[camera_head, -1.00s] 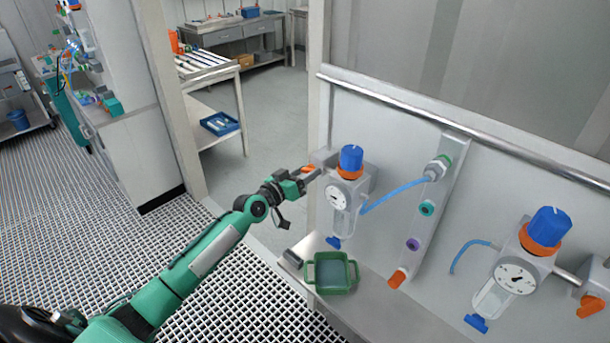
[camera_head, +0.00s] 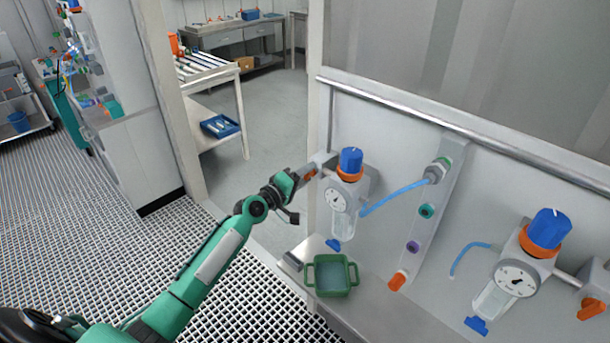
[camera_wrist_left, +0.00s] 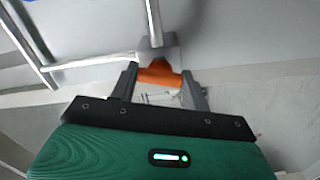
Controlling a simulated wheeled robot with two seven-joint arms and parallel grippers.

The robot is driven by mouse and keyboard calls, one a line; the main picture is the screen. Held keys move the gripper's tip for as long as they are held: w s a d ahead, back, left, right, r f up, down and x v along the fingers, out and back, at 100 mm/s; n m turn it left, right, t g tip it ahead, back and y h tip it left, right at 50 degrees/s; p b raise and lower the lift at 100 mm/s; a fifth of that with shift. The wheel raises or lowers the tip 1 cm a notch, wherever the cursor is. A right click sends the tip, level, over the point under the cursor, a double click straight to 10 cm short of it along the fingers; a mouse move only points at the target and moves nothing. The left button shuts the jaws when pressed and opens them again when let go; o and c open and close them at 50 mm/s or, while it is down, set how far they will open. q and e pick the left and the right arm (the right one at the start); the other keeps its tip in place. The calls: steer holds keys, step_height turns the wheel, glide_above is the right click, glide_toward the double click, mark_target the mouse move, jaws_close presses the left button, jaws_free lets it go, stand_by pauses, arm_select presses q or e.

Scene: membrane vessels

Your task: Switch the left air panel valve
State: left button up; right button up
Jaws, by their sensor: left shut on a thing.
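The left air panel valve shows as an orange handle (camera_head: 310,174) on the grey fitting at the left of the left regulator (camera_head: 346,184), which has a blue knob and a round gauge. My left gripper (camera_head: 311,172) reaches it from the left. In the left wrist view the orange handle (camera_wrist_left: 160,74) lies crosswise between the two grey fingers (camera_wrist_left: 160,88), in front of a grey valve body (camera_wrist_left: 157,51) on a metal pipe. The fingers are shut on the handle. In the head view they partly cover it. My right gripper is not in view.
A green tray (camera_head: 332,293) stands on the shelf below the left regulator. A blue hose (camera_head: 395,195) runs from it to a manifold (camera_head: 429,205). A second regulator (camera_head: 523,268) with another orange valve (camera_head: 591,303) is at the right. A metal rail (camera_head: 450,123) crosses the panel.

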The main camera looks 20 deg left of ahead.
arm_select(q)
steer(key=shift+n, duration=0.8)
steer(key=o, duration=1)
steer(key=shift+s, duration=0.1)
steer(key=b+v, duration=0.3)
steer(key=v, duration=1)
steer(key=shift+s+a+b, duration=0.15)
steer(key=shift+s+b, duration=0.15)
